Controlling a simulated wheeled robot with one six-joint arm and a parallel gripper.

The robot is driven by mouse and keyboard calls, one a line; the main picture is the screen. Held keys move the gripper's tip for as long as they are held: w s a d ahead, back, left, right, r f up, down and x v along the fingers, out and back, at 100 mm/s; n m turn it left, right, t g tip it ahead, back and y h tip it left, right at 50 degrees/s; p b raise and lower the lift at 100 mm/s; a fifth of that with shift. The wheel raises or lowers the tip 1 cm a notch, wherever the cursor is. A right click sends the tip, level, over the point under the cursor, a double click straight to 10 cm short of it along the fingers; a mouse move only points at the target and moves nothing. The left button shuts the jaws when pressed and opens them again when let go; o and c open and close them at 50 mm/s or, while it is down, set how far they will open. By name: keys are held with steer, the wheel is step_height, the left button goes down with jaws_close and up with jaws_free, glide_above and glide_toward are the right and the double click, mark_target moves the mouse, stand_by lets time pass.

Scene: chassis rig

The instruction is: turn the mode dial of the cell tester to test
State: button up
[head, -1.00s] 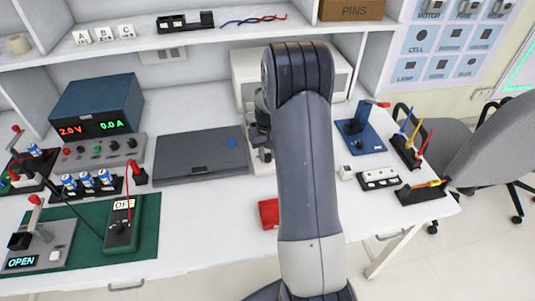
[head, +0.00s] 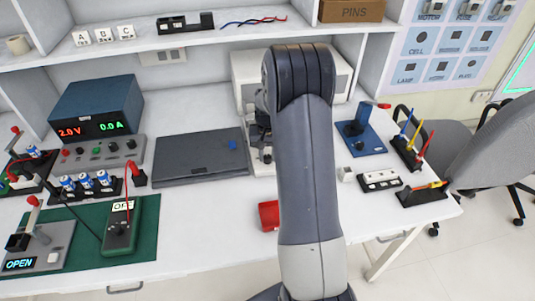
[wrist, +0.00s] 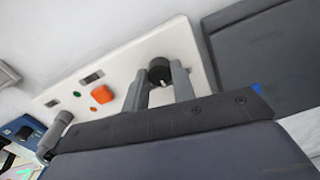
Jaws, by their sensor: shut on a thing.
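The cell tester appears to be the pale panel (wrist: 122,62) in the wrist view, where it stands tilted. Its black round mode dial (wrist: 158,70) carries a small white mark on the side toward the bottom of the picture. My gripper (wrist: 159,80) has one grey finger on each side of the dial and is shut on it. No lettering around the dial can be read, so its setting cannot be told. In the head view my arm covers the gripper and the dial; part of a white housing (head: 245,66) shows behind it.
A dark flat case (head: 200,157) lies left of my arm. A red object (head: 268,215) lies near the bench front. A blue base (head: 365,138) stands to the right.

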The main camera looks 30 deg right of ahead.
mark_target(268, 156)
steer(key=o, duration=1)
step_height(268, 156, up, 11)
steer(key=shift+f, duration=0.2)
step_height(268, 156, down, 10)
steer(key=shift+f, duration=0.35)
stand_by(0.3)
